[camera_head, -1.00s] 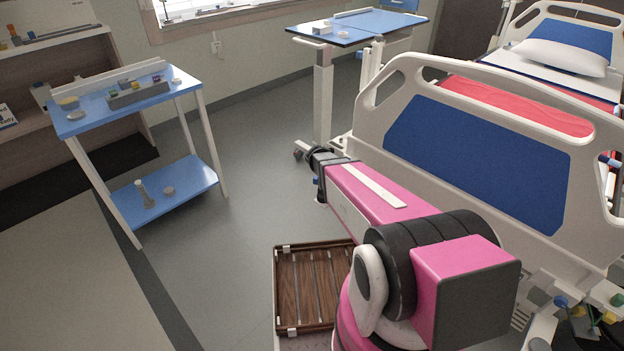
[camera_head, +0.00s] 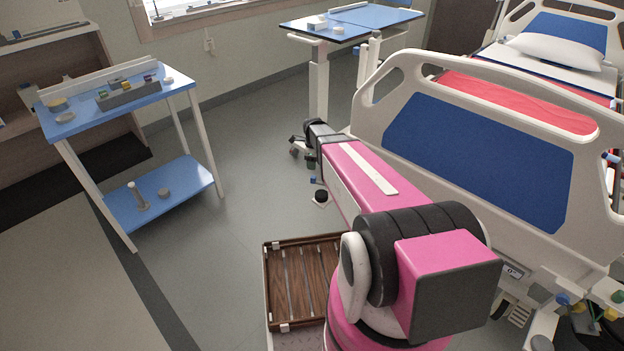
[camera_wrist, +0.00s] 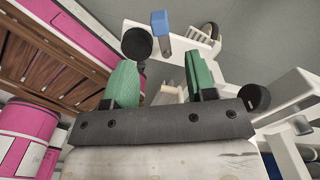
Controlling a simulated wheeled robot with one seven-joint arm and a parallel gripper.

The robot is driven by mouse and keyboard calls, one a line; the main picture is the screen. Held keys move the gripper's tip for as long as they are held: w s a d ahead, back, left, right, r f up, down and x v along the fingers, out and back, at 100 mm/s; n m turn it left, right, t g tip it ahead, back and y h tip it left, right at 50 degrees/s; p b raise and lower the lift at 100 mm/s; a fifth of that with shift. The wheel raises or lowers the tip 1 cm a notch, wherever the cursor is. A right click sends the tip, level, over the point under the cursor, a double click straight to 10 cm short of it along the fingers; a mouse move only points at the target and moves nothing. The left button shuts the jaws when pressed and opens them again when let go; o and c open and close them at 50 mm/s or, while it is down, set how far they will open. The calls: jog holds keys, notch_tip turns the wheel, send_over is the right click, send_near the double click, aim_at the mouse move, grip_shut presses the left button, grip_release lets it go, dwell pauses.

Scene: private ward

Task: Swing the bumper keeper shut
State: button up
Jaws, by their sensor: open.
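In the wrist view, my gripper (camera_wrist: 160,80) has its two green fingers apart, with nothing held between them. A blue-tipped tab on a short stem (camera_wrist: 160,24) lies beyond the fingertips, in front of a white bar; it may be the bumper keeper, but I cannot tell for sure. In the head view, my gripper (camera_head: 310,161) is at the far end of my pink arm, low beside the left end of the bed's footboard (camera_head: 475,150). A small blue piece (camera_head: 315,180) shows just below it. The keeper's swing position cannot be made out.
A blue-topped cart (camera_head: 120,92) with small items stands at the left. An overbed table (camera_head: 365,22) stands behind my gripper by the wall. The bed's white frame is close at the right.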

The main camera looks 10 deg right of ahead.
aim_at(313, 177)
notch_tip(313, 177, down, 10)
dwell(0.5)
grip_shut()
